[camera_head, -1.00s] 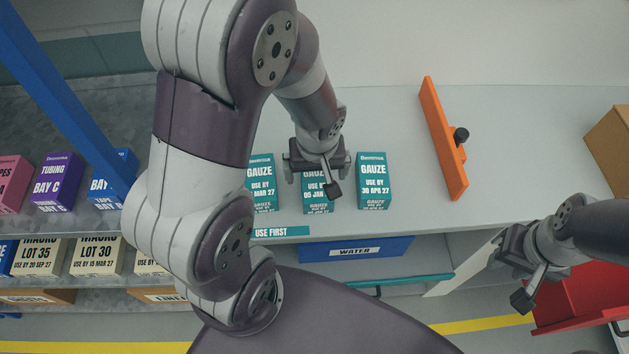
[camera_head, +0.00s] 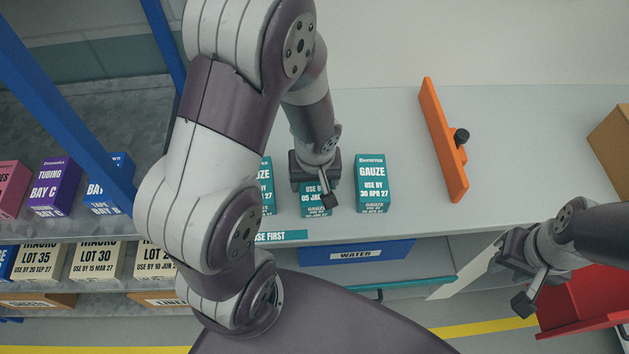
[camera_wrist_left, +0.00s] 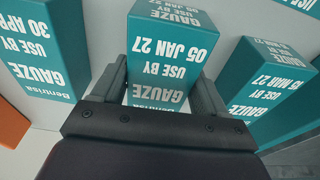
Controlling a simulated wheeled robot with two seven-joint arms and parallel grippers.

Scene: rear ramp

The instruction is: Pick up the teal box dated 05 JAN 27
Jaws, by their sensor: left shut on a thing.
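The teal gauze box dated 05 JAN 27 (camera_head: 317,206) stands on the light shelf, in the middle of a row of teal boxes. My left gripper (camera_head: 316,184) is over it and hides its upper part in the head view. In the left wrist view the box (camera_wrist_left: 168,48) sits between the two fingers of the left gripper (camera_wrist_left: 161,88), which are shut on its sides. Its date is readable there. I cannot see a gap under the box.
An orange bar with a black knob (camera_head: 443,140) lies farther right. A blue WATER bin (camera_head: 322,252) is below.

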